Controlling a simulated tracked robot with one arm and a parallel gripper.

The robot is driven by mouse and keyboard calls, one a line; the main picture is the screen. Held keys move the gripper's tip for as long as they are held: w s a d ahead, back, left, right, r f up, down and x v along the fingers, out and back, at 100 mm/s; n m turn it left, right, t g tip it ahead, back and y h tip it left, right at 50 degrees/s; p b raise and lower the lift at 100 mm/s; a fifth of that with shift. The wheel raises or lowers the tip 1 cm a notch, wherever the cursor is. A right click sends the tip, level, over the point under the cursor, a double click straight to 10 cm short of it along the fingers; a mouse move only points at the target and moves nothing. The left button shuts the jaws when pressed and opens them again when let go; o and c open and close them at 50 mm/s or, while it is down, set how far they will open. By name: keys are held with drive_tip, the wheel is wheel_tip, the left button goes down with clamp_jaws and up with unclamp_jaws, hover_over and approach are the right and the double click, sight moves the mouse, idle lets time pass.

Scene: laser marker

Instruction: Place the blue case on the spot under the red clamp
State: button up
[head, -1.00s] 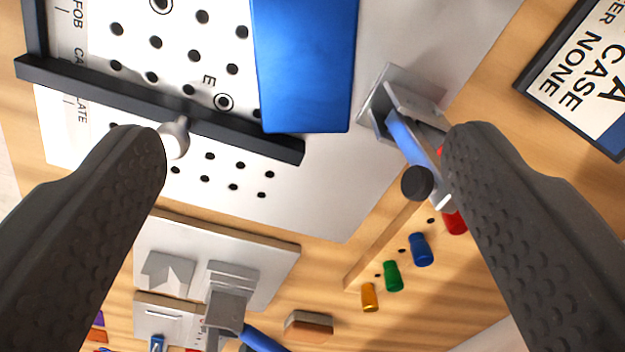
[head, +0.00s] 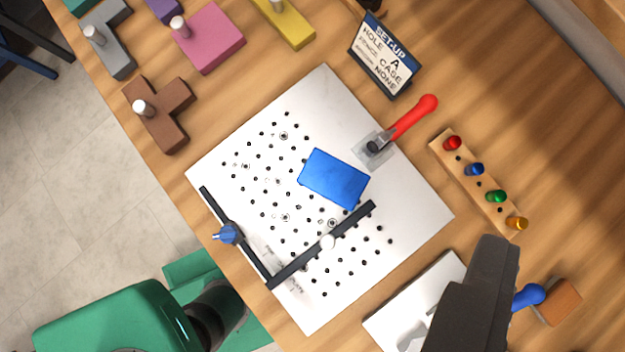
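The blue case (head: 334,179) lies flat on the white perforated plate (head: 425,205). Its lower right corner is close to the end of the black fence (head: 300,266); I cannot tell whether they touch. The red clamp (head: 412,118) stands at the plate's upper right edge, just above and right of the case. Its red handle points up and right, away from the case. Its foot covers the surface beneath it. My gripper (head: 487,243) shows as one dark shape at the lower right, well away from the case and clamp. I cannot see two separate fingers.
A strip with coloured pegs (head: 485,184) lies right of the plate. A set-up sign (head: 384,55) stands above. Coloured knobbed blocks (head: 208,40) lie at the upper left.

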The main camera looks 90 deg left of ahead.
drive_tip(key=s+d+r+m+t+h, duration=0.1)
drive_tip(key=s+d+r+m+t, duration=0.2)
drive_tip(key=d+r+m, duration=0.2)
drive_tip(key=s+d+r+m+t+h, duration=0.1)
drive_tip(key=s+d+r+m+t, duration=0.2)
drive_tip(key=r, duration=0.9)
drive_tip(key=s+d+m, duration=0.1)
drive_tip(key=d+m, duration=0.1)
drive_tip(key=shift+s+r+m, duration=0.2)
drive_tip(key=shift+m, duration=0.1)
drive_tip(key=shift+a, duration=0.1)
